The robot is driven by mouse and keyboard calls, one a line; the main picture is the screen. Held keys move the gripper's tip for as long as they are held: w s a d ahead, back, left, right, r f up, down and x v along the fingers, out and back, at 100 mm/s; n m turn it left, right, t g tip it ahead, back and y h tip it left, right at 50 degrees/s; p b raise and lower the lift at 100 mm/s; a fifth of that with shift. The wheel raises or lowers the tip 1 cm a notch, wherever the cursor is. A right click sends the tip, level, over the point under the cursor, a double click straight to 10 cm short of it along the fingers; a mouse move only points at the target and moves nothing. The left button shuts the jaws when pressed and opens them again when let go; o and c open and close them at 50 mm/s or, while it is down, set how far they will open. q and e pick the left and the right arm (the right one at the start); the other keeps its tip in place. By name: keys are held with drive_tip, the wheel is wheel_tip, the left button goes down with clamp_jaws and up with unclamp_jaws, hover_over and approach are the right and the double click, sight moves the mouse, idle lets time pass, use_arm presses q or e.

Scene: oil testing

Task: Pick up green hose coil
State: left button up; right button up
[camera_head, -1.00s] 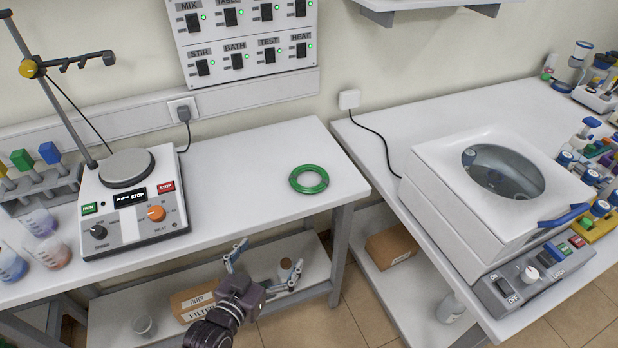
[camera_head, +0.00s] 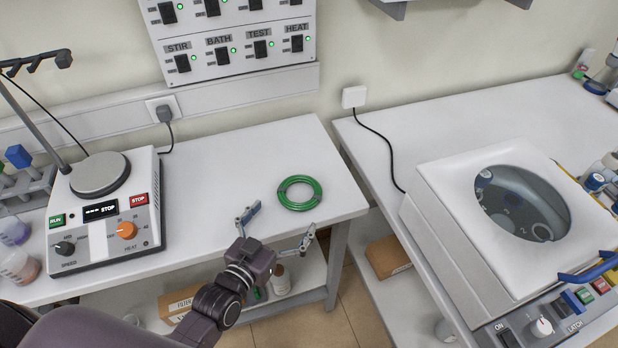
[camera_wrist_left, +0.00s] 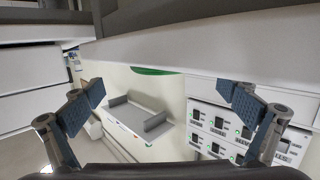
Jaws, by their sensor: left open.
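The green hose coil (camera_head: 300,193) lies flat as a ring on the white bench, close to its front right corner. In the left wrist view only a thin green strip of the coil (camera_wrist_left: 152,71) shows at the bench edge; the rest is hidden. My left gripper (camera_head: 279,226) is open and empty, with its fingers spread at the front edge of the bench, just in front of the coil and apart from it. Its two fingers (camera_wrist_left: 161,93) also show wide apart in the left wrist view. My right gripper is in neither view.
A hotplate stirrer (camera_head: 110,215) with a stand is on the left of the bench. A white bath (camera_head: 480,215) stands on the right bench (camera_head: 400,130), across a narrow gap. A bottle (camera_head: 281,282) and a box (camera_head: 180,302) are on the lower shelf. Bench around the coil is clear.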

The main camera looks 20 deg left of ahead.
sight(292, 201)
use_arm(q)
drive_tip(key=shift+w+d, duration=0.15)
drive_tip(key=shift+w, duration=0.85)
drive_tip(key=x, duration=0.1)
drive_tip(key=p+x, duration=0.2)
drive_tip(key=shift+a+r, duration=0.2)
drive_tip(key=x, duration=0.3)
drive_tip(key=shift+a+f, duration=0.1)
drive_tip(key=shift+f, duration=0.1)
drive_tip(key=shift+s, duration=0.1)
drive_tip(key=c, duration=1.1)
drive_tip(key=shift+c, duration=0.2)
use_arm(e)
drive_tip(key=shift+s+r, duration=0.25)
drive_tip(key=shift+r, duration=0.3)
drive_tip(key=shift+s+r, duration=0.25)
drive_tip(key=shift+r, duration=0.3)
use_arm(q)
drive_tip(key=shift+r, duration=0.15)
wheel_tip(292, 201, up, 20)
drive_tip(key=shift+b, duration=0.3)
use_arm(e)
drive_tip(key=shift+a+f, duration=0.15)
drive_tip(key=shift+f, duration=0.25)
